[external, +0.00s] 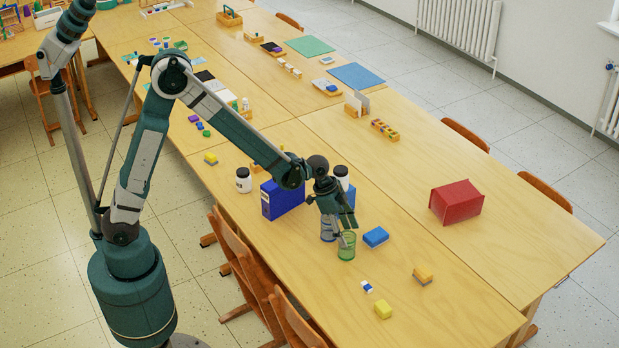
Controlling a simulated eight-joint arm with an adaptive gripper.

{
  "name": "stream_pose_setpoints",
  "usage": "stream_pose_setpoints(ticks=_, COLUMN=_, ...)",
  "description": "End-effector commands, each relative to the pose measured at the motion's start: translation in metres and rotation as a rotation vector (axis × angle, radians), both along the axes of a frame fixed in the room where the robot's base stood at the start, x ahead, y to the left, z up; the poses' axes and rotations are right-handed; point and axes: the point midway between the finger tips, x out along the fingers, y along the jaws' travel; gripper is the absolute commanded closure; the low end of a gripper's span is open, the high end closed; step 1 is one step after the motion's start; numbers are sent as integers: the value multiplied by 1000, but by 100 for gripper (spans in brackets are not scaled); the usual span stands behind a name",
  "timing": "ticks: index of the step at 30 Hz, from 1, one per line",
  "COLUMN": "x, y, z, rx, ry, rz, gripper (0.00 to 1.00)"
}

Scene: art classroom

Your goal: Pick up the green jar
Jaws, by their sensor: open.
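The green jar (346,247) is a small see-through green glass standing upright on the table (470,290). My gripper (345,232) is open and points down at the jar. Its fingers are at the jar's rim; one finger overlaps the jar's left side in the picture. I cannot tell whether the fingers are around the jar or touching it. A blue see-through jar (327,230) stands just behind and left of the green one, partly hidden by my gripper.
A blue sponge (376,237) lies close right of the green jar. A red box (457,202) stands further right.

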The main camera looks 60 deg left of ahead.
Motion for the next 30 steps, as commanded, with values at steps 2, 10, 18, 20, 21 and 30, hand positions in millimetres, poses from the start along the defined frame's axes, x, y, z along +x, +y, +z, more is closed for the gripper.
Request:
stream_pose_setpoints(ticks=2, x=1, y=-1, z=-2, rx=0, ry=0, rz=0, gripper=44)
stream_pose_setpoints(ticks=10, x=5, y=-6, z=-19, rx=0, ry=0, rz=0, gripper=44)
stream_pose_setpoints(ticks=18, x=6, y=-8, z=-24, rx=0, ry=0, rz=1, gripper=44)
stream_pose_setpoints(ticks=20, x=6, y=-8, z=-24, rx=0, ry=0, rz=1, gripper=44)
stream_pose_setpoints(ticks=21, x=6, y=-8, z=-24, rx=0, ry=0, rz=1, gripper=44)
stream_pose_setpoints(ticks=30, x=8, y=-13, z=-36, rx=0, ry=0, rz=0, gripper=44)
